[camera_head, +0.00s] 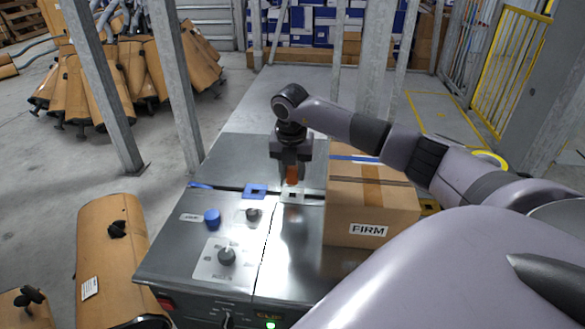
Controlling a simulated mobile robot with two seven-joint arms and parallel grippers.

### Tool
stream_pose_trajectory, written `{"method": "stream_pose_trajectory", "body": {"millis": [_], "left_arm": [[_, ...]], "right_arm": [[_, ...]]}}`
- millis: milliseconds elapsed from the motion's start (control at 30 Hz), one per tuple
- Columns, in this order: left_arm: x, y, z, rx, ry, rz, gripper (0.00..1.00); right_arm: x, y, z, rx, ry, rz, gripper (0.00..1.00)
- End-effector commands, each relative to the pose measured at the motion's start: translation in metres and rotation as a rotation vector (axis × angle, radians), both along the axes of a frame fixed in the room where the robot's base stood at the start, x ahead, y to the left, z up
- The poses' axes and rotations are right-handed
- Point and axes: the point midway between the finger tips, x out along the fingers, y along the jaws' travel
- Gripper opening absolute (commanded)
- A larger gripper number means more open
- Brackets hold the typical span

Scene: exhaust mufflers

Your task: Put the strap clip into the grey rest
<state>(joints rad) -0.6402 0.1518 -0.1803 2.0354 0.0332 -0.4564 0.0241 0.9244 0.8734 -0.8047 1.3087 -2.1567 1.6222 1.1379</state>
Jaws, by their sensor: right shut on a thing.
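My right gripper (291,172) points down above the metal bench, with its arm coming in from the right. It is shut on the strap clip (292,177), a small orange-brown piece between the fingers. The light grey rest (292,198) is a small square frame on the bench, just below the clip in the picture. Whether the clip touches the rest cannot be told from this view. My left gripper is not in view.
A blue square frame (255,191) lies left of the grey rest. A cardboard box (372,222) marked FIRM stands close on the right. Blue and black knobs (227,256) stick up from the bench front. A large brown muffler (110,255) stands at the left.

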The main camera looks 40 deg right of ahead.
Motion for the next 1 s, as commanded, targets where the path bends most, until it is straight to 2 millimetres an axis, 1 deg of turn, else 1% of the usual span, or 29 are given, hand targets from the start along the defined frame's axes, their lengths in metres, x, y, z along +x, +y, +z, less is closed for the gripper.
{"method": "stream_pose_trajectory", "body": {"millis": [33, 100, 300, 400, 1000], "left_arm": [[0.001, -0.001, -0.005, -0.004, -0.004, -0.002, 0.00], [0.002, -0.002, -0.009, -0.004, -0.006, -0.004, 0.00], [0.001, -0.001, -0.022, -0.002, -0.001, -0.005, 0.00], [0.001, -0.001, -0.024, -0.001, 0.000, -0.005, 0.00], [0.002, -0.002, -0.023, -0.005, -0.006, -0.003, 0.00]], "right_arm": [[0.000, 0.000, -0.010, 0.000, 0.000, 0.000, 0.04], [0.000, 0.000, -0.017, 0.000, 0.000, 0.000, 0.04], [0.000, 0.000, -0.030, 0.000, 0.000, 0.000, 0.04], [0.000, 0.000, -0.032, 0.000, 0.000, 0.000, 0.04], [0.000, 0.000, -0.032, 0.000, 0.000, 0.000, 0.04]]}}
